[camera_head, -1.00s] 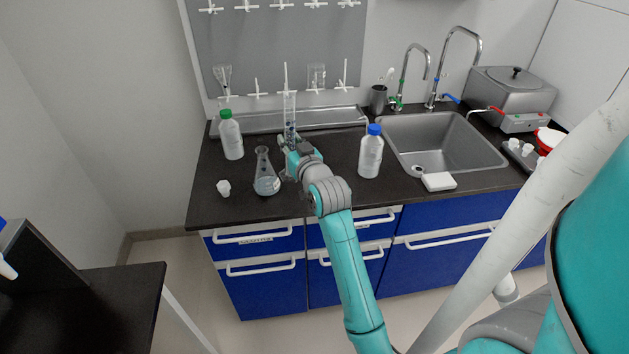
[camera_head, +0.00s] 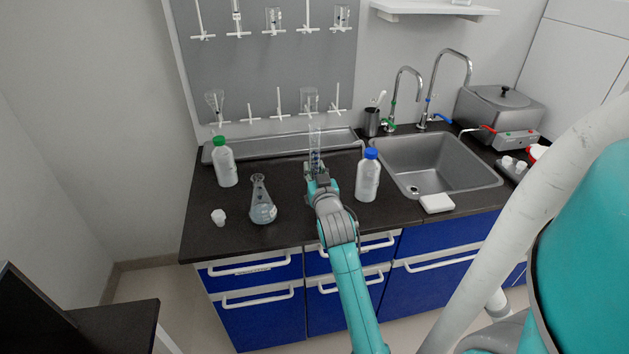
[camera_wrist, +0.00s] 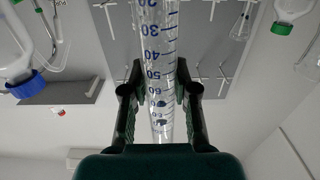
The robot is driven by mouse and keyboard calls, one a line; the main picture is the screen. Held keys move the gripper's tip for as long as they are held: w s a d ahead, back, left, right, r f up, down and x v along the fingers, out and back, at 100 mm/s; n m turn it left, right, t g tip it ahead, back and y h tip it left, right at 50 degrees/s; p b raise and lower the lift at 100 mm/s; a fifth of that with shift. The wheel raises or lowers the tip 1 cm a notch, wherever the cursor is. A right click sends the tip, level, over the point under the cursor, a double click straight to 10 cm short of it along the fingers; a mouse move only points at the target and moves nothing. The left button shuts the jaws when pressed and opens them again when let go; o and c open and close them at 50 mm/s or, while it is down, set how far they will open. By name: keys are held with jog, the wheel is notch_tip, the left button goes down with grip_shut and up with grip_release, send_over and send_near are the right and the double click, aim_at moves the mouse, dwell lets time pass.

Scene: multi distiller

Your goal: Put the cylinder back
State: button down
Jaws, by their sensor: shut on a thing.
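My gripper (camera_head: 314,172) is shut on a clear graduated cylinder (camera_head: 316,146) with blue markings. In the wrist view the cylinder (camera_wrist: 160,75) runs between the two dark fingers (camera_wrist: 158,100), with its scale appearing upside down. The gripper holds it roughly upright over the middle of the dark counter, in front of the grey pegboard (camera_head: 290,75). The pegboard carries rows of white pegs. Some hold glassware, such as a beaker (camera_head: 309,99) and a flask (camera_head: 215,105) in the lower row; other pegs (camera_head: 279,105) are bare. Whether the cylinder's base touches the counter is hidden.
A blue-capped bottle (camera_head: 368,178) stands close at right. A metal trough (camera_head: 260,147) lies behind; the sink (camera_head: 430,165) is at right.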

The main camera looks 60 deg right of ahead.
jog(key=shift+f, duration=1.7)
jog(key=c, duration=0.9)
grip_release()
jog(key=shift+f, duration=0.1)
